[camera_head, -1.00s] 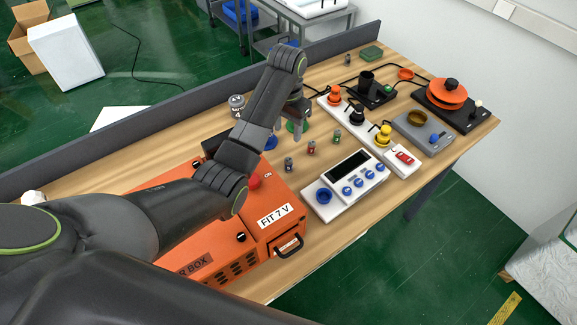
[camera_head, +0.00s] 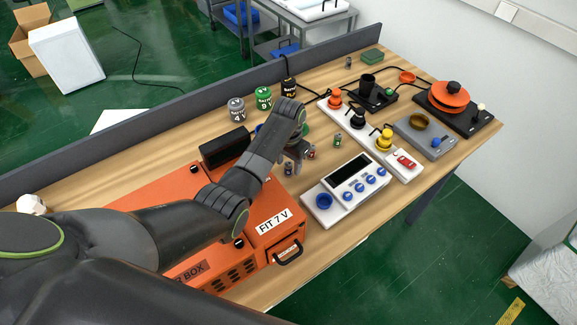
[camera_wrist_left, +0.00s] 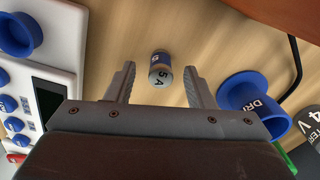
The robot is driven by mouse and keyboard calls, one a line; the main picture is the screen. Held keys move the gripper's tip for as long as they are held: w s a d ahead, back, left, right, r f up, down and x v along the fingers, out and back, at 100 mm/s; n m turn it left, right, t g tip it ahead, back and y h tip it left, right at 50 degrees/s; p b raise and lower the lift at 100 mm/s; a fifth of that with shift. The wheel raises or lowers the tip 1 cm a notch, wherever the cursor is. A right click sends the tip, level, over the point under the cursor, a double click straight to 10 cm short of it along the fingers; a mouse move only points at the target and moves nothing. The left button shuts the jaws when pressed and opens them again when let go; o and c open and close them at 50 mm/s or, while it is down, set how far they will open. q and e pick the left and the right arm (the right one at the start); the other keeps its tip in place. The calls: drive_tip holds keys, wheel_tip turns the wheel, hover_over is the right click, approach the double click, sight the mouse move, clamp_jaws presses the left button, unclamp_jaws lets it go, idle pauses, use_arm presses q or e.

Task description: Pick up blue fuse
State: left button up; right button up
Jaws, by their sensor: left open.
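The blue fuse (camera_wrist_left: 160,76) is a small cylinder with a blue band and a light label marked "5 A". In the left wrist view it stands on the wooden table, between and just ahead of my left gripper's (camera_wrist_left: 158,68) two spread fingers. The fingers are open and do not visibly grip it. In the head view my left gripper (camera_head: 293,158) points down above the table, and the blue fuse (camera_head: 288,170) shows just below it, partly hidden. My right gripper is in neither view.
A red fuse (camera_head: 311,153) and a green fuse (camera_head: 338,140) stand close by. A white meter (camera_head: 335,203) is to the right, an orange box (camera_head: 262,215) to the left. Several cans (camera_head: 237,112) stand behind.

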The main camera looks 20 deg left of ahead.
sight(288, 164)
use_arm(q)
drive_tip(key=shift+f, duration=0.9)
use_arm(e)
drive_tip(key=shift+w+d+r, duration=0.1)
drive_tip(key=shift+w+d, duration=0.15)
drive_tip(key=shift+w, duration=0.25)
